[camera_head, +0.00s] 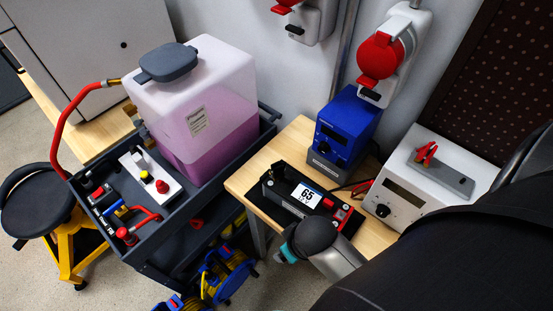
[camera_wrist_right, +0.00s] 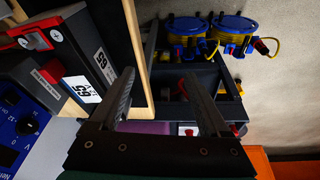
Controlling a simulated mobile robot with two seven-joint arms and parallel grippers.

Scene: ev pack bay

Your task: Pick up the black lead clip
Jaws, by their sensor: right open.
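I cannot clearly make out the black lead clip. Dark leads (camera_head: 350,186) run from the blue power unit (camera_head: 346,130) toward the black module with the 65 label (camera_head: 306,195). A red part sits at the module's right end. In the right wrist view the labelled module (camera_wrist_right: 60,62) and part of the blue unit (camera_wrist_right: 22,122) lie left of the fingers. My right gripper (camera_wrist_right: 160,78) is open, with nothing between its fingers. In the head view my arm link covers the module's front corner, and the right fingers do not show. My left gripper is out of view.
A white bench unit (camera_head: 400,200) with red clips on its top stands at the right of the wooden bench (camera_head: 245,182). A dark cart (camera_head: 155,245) carries a purple-filled tank (camera_head: 205,125). Blue-yellow reels (camera_head: 222,275) are below. A stool (camera_head: 40,195) stands at left.

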